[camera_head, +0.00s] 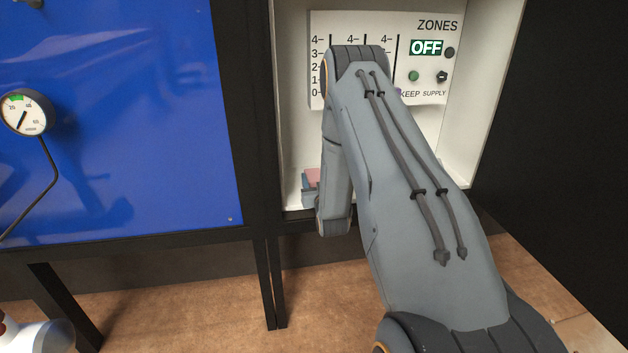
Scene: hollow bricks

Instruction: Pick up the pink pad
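A small pink pad (312,175) shows in the head view, at the lower left inside the white recess. It rests on top of a blue-grey block or stack (309,189). My arm covers its right side, so its full outline is hidden. My arm reaches from the lower right up into the recess and bends down beside the pad. The gripper's fingers are hidden behind my own arm, so I cannot tell whether they are open, shut or touching the pad.
The recess (292,120) has white side walls and a dark lower frame. A panel (437,75) marked ZONES, with an OFF display, is at its back. A blue board (120,130) with a gauge (25,111) stands left. A dark surface (560,130) bounds the right. Brown floor lies below.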

